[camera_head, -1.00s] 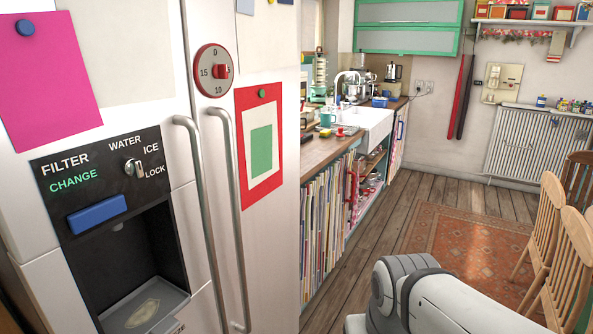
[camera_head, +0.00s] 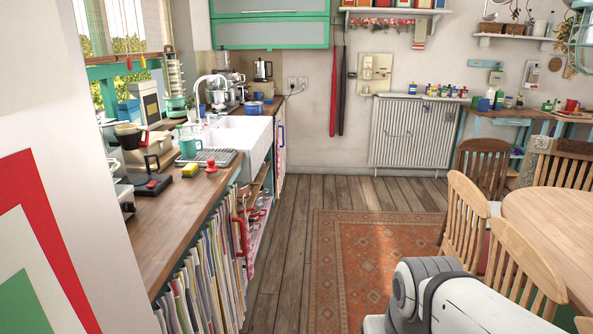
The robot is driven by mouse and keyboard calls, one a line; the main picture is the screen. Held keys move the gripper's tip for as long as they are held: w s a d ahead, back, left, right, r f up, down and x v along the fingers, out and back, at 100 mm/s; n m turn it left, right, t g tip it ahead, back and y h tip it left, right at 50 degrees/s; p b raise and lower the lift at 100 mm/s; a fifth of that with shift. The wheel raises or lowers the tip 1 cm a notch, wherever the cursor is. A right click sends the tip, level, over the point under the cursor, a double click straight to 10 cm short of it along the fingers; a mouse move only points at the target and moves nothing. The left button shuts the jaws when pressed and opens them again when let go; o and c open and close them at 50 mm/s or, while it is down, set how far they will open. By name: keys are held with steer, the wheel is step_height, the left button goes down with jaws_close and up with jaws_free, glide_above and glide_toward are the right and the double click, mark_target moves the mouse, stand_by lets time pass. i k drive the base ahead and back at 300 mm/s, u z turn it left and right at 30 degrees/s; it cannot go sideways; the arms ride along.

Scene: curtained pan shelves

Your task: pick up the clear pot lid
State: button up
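I cannot make out the clear pot lid in this view. Under the counter, past the row of upright papers, an open shelf (camera_head: 257,209) holds red and pale items partly behind a curtain edge, too small to tell apart. My gripper is not in view; only a white and grey part of my own arm shows at the lower right.
A wooden counter (camera_head: 170,222) with a white sink (camera_head: 238,137) runs along the left, beyond the fridge side (camera_head: 60,140). A patterned rug (camera_head: 360,262) lies on the wooden floor. Chairs (camera_head: 480,225) and a round table (camera_head: 555,220) stand at the right. The floor between counter and rug is clear.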

mark_target(253, 102)
steer(key=z, duration=0.25)
steer(key=i, duration=1.55)
steer(key=z, duration=0.25)
steer(key=i, duration=3.2)
steer(key=u, duration=0.55)
steer(key=i, duration=1.6)
steer(key=u, duration=1.4)
steer(key=i, duration=1.7)
steer(key=u, duration=0.65)
